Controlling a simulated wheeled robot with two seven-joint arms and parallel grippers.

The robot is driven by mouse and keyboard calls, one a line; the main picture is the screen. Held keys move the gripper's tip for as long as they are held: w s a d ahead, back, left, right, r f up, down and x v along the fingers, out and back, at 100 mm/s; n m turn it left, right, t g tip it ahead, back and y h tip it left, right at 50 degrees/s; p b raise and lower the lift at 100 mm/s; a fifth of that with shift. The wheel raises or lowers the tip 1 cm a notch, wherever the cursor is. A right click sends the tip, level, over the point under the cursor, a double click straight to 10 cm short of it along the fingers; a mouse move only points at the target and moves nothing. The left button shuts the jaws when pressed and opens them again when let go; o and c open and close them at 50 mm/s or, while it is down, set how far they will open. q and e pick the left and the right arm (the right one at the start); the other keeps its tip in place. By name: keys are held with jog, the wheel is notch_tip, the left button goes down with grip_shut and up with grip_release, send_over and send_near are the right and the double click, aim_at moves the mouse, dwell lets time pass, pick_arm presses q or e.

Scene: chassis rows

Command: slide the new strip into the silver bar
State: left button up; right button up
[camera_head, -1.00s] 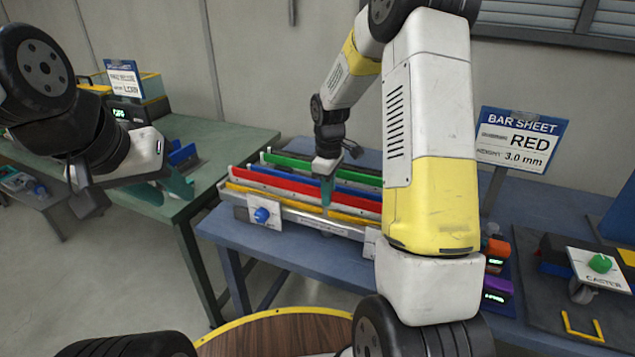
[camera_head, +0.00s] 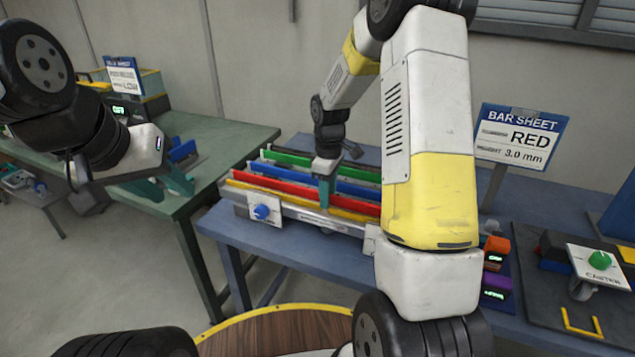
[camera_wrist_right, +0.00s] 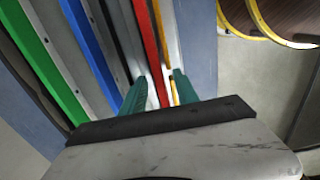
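The silver bar (camera_head: 305,221) lies along the front of the strip rows on the blue table, with a blue knob on a white plate at its left end. A red strip (camera_head: 282,185) runs behind it; a thin yellow strip (camera_head: 351,215) lies between them. I cannot tell how either strip sits in the bar. My right gripper (camera_head: 325,208) points down over the middle of the rows. In the right wrist view its teal fingers (camera_wrist_right: 160,78) are apart, with the red strip (camera_wrist_right: 149,45) passing between them and gaps showing. My left gripper (camera_head: 166,190) is open and empty.
Blue (camera_head: 354,188) and green (camera_head: 288,160) strips lie in rows behind. A sign (camera_head: 520,136) reads BAR SHEET, RED, 3.0 mm. Orange and purple boxes (camera_head: 496,288) and a caster plate (camera_head: 598,268) are at the right. A green table (camera_head: 230,143) stands at the left.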

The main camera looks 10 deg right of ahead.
notch_tip(320, 180, up, 7)
jog(key=shift+r, duration=0.4)
dwell(0.4)
jog(key=shift+s+r, duration=0.1)
jog(key=shift+r, duration=0.2)
jog(key=s+r+m+t, duration=0.2)
jog(key=s+r, duration=0.3)
jog(key=s, duration=0.3)
jog(key=s+a+r+m+t+y, duration=0.1)
jog(key=s+r+m, duration=0.3)
jog(key=s, duration=0.4)
jog(key=s+a+r+m+t+y, duration=0.1)
jog(key=s+r+m+t, duration=0.2)
jog(key=s, duration=0.5)
notch_tip(320, 180, up, 3)
jog(key=shift+f+m, duration=0.15)
jog(key=shift+m, duration=0.65)
